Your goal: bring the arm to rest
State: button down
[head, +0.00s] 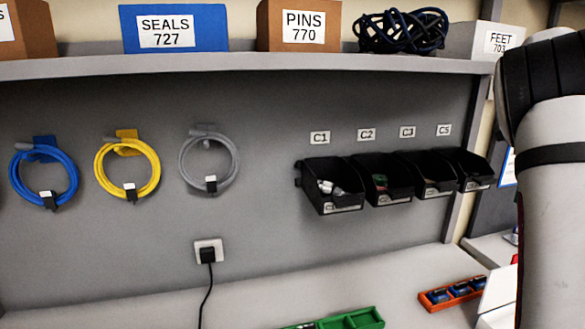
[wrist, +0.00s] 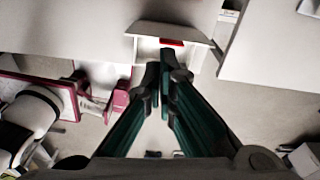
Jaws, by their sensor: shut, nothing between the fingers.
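My gripper (wrist: 159,78) shows in the wrist view with its two dark green fingers drawn together at the tips. Nothing is between them. It hangs over open floor near the edge of a pale surface. In the head view a white and black link of my arm (head: 560,170) fills the right side, and my gripper is out of that view.
In the head view, black bins (head: 335,200) and coiled cables (head: 128,168) hang on the grey back panel (head: 270,240). An orange tray (head: 452,296) and a green tray (head: 350,320) lie on the bench. In the wrist view, a pale worktop (wrist: 275,45) lies ahead right.

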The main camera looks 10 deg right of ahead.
jog(key=s+a+r+n+t, duration=0.25)
jog(key=a+n, duration=0.55)
jog(key=a, duration=0.4)
jog(key=s+a+r+n+t, duration=0.1)
jog(key=s+a+r+n, duration=0.15)
jog(key=a+n, duration=0.75)
jog(key=s+a+f+n+t, duration=0.1)
jog(key=s+a+f+n, duration=0.2)
jog(key=s+a+n, duration=0.3)
jog(key=s+a+f+n+t, duration=0.1)
jog(key=s+a+f+n, duration=0.3)
jog(key=s+a+n, duration=0.3)
jog(key=a+n, duration=0.2)
jog(key=a, duration=0.1)
jog(key=shift+s+a+f+n+t, duration=0.2)
jog(key=shift+a+f+n+t, duration=0.1)
jog(key=shift+a+t, duration=0.05)
